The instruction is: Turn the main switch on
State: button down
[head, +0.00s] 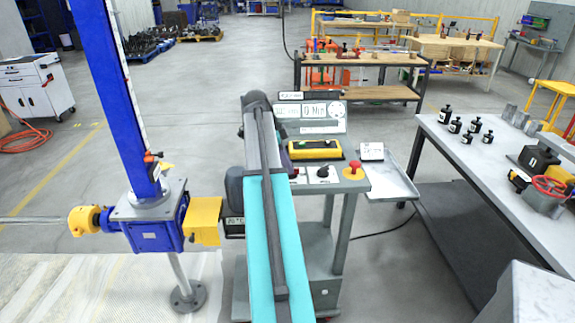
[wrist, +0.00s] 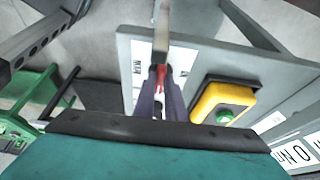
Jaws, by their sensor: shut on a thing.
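The main switch (wrist: 160,73) shows in the wrist view as a narrow red handle beside a white label on a grey panel. My gripper (wrist: 161,86) is shut on this red handle, with one finger on each side of it. Much of the switch is hidden by the fingers.
A yellow box (wrist: 205,104) with a green button is right of my gripper. The console also carries a red mushroom button (head: 354,167) and a black knob (head: 323,171). A blue screw-jack column (head: 112,90) stands left. A workbench (head: 490,155) is right.

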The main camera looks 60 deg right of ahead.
jog(key=shift+a+n, duration=0.1)
jog(key=shift+n, duration=0.3)
jog(key=shift+s+a+n+t+h, duration=0.15)
jog(key=shift+n+t, duration=0.1)
jog(key=shift+n, duration=0.35)
jog(key=shift+s+n+t+h, duration=0.15)
jog(key=shift+n+t, duration=0.1)
jog(key=shift+n, duration=0.35)
jog(key=n+t, duration=0.1)
jog(key=n, duration=0.4)
jog(key=shift+s+a+t+h, duration=0.1)
jog(key=shift+s+t+h, duration=0.1)
jog(key=shift+t+h, duration=0.2)
jog(key=n, duration=0.2)
jog(key=n+t, duration=0.1)
jog(key=n+t+p, duration=0.1)
jog(key=n, duration=0.1)
jog(key=shift+s+n, duration=0.3)
jog(key=shift+s+n+t+y+p, duration=0.15)
jog(key=shift+n+t, duration=0.25)
jog(key=shift+n, duration=0.6)
jog(key=shift+n+t+y+p, duration=0.15)
jog(key=shift+n+t, duration=0.25)
jog(key=shift+n, duration=0.6)
jog(key=c, duration=1.8)
grip_release()
